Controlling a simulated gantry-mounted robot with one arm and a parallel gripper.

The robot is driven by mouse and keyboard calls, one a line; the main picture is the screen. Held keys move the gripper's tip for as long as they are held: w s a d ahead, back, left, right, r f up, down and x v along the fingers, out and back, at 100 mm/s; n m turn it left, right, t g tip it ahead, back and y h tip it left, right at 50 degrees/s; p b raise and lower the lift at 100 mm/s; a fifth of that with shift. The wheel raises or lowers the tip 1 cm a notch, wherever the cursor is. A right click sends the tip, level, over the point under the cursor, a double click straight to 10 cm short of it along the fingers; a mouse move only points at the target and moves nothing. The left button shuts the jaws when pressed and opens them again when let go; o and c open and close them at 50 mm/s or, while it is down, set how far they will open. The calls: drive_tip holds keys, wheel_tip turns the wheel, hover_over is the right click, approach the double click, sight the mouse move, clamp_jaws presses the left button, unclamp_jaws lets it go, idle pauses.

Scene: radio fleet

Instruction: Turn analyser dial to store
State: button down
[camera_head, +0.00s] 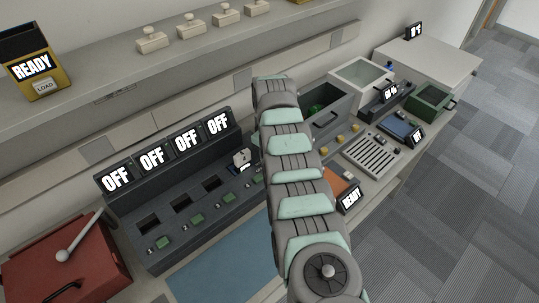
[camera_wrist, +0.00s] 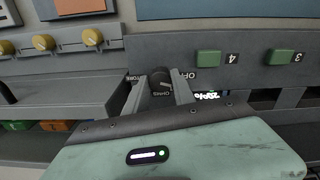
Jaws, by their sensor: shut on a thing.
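The analyser dial (camera_wrist: 159,76) is a dark round knob on the dark grey panel in the wrist view. White lettering that looks like STORE stands to its left, OFF to its right, and another label lies close below it. My gripper (camera_wrist: 160,86) is shut on the dial, one finger on each side. A pale mark shows on the dial, but which label it points to is too small to tell. In the head view my arm hides the dial and my fingertips.
The dark charger bank (camera_head: 190,200) has several OFF displays and green buttons (camera_wrist: 209,57). Yellow knobs (camera_wrist: 43,42) line the neighbouring unit. A red box (camera_head: 65,265) with a lever stands at front left. A blue mat (camera_head: 225,262) lies in front.

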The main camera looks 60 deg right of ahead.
drive_tip(key=m+b, duration=0.2)
drive_tip(key=m, duration=0.1)
drive_tip(key=shift+f+m, duration=0.15)
drive_tip(key=shift+m, duration=0.25)
drive_tip(key=m+b, duration=0.2)
drive_tip(key=m, duration=0.2)
drive_tip(key=shift+m+b, duration=0.3)
drive_tip(key=shift+b, duration=0.1)
drive_tip(key=m+b, duration=0.1)
drive_tip(key=m, duration=0.2)
drive_tip(key=shift+m, duration=0.3)
drive_tip(key=m, duration=0.4)
drive_tip(key=shift+m, duration=0.3)
drive_tip(key=m, duration=0.8)
drive_tip(key=shift+b, duration=0.4)
drive_tip(key=m, duration=0.4)
drive_tip(key=shift+m, duration=1.9)
